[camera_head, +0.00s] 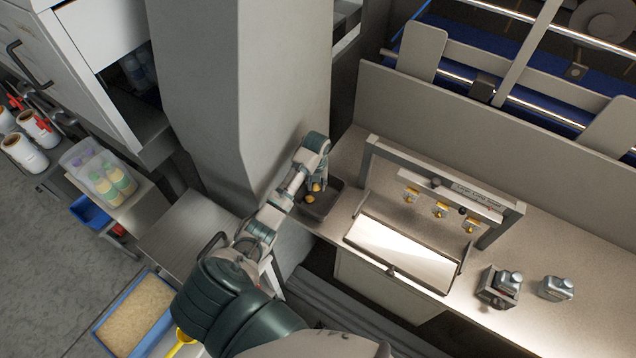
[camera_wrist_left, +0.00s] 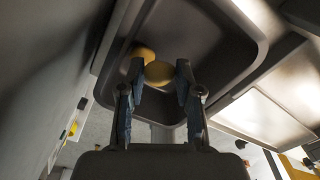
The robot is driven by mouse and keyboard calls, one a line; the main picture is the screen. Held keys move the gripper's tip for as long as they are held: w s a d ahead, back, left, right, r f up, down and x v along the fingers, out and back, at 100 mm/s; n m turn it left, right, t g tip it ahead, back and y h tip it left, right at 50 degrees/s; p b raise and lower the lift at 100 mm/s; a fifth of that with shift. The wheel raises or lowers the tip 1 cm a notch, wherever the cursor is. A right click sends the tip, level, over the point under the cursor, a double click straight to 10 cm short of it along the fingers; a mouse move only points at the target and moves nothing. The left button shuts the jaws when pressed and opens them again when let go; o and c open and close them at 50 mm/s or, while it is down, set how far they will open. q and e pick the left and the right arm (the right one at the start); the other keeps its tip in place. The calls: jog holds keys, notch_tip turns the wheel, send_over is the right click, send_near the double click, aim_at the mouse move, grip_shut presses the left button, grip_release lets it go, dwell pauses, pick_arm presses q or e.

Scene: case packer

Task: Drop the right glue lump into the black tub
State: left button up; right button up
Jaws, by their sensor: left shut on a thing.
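The black tub (camera_head: 331,205) stands at the left end of the bench top, and its dark inside and rim fill much of the left wrist view (camera_wrist_left: 232,75). My left gripper (camera_head: 317,182) points down over the tub. It is shut on a yellow glue lump (camera_wrist_left: 158,73), which sits between the fingertips. A second yellow lump (camera_wrist_left: 143,53) shows just beyond it, inside the tub; in the head view it is a small yellow spot (camera_head: 309,198). My right gripper is not in view.
A grey frame (camera_head: 372,160) with several brass-coloured nozzles (camera_head: 440,210) stands over a bright panel (camera_head: 400,250) right of the tub. A large grey column (camera_head: 240,90) rises close behind my left arm.

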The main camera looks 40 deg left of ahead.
aim_at(317, 184)
pick_arm(q)
jog(key=o, duration=0.7)
jog(key=shift+a+f, duration=0.1)
jog(key=shift+a, duration=0.2)
jog(key=shift+o, duration=0.7)
jog(key=shift+d, duration=0.4)
jog(key=shift+w+r, duration=0.1)
jog(key=shift+r, duration=0.2)
jog(key=r, duration=0.5)
jog(key=shift+a+r, duration=0.2)
jog(key=shift+r, duration=0.05)
jog(key=shift+a+r, duration=0.1)
jog(key=shift+r, duration=0.45)
jog(key=shift+d+r, duration=0.2)
jog(key=shift+d, duration=0.15)
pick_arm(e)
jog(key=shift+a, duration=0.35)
